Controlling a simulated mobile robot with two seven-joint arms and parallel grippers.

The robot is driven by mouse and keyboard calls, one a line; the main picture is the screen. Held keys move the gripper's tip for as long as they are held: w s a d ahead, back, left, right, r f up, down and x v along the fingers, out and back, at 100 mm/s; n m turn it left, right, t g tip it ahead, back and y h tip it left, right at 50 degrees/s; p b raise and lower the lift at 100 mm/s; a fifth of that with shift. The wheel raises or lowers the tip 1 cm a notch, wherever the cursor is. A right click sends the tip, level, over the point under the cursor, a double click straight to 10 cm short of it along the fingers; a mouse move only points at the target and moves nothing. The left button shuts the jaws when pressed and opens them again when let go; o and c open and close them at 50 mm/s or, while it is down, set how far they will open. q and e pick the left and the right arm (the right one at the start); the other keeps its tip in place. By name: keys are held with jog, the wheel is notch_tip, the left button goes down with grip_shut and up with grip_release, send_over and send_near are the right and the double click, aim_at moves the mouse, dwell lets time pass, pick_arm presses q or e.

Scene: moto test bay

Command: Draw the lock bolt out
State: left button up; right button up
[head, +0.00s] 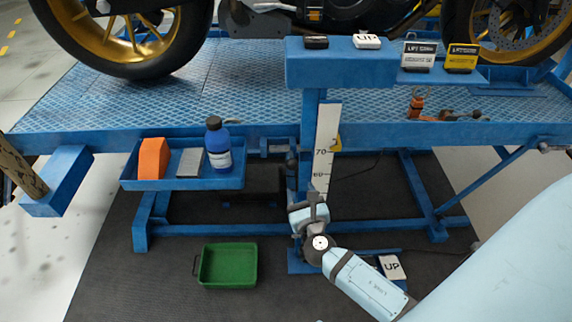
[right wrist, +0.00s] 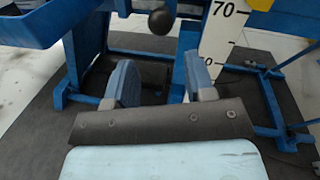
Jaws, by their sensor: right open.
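The lock bolt shows as a round black knob (right wrist: 162,20) at the top of the right wrist view, beside the blue lift post. In the head view its small dark knob (head: 291,159) is beside the post, left of the white scale plate (head: 326,150). My right gripper (head: 309,208) is below the knob in the head view. In the right wrist view the right gripper (right wrist: 162,82) has its two fingers apart with nothing between them, and the knob is beyond the fingertips, not touched. How far the bolt sits in is hidden. My left gripper is not in view.
A blue side tray (head: 235,182) holds an orange block, a grey block and a blue bottle (head: 217,145). A green bin (head: 228,265) is on the dark mat. An UP pedal plate (head: 393,267) is low right. The lift deck (head: 250,80) carries a motorcycle and overhangs the area.

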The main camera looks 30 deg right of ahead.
aim_at(290, 160)
jog(key=b+x, duration=0.1)
jog(key=x, duration=1.1)
jog(key=shift+w+d, duration=0.15)
jog(key=shift+w, duration=0.15)
jog(key=shift+c, duration=0.5)
grip_shut()
jog(key=w+a, duration=0.1)
jog(key=a, duration=0.2)
jog(key=w+a+p, duration=0.1)
jog(key=shift+w+a, duration=0.25)
jog(key=shift+w, duration=0.1)
jog(key=shift+o, duration=0.5)
grip_release()
jog(key=shift+a, duration=0.1)
jog(key=p+v, duration=0.1)
jog(key=v, duration=1.2)
jog(key=shift+s, duration=0.4)
jog(key=shift+a, duration=0.1)
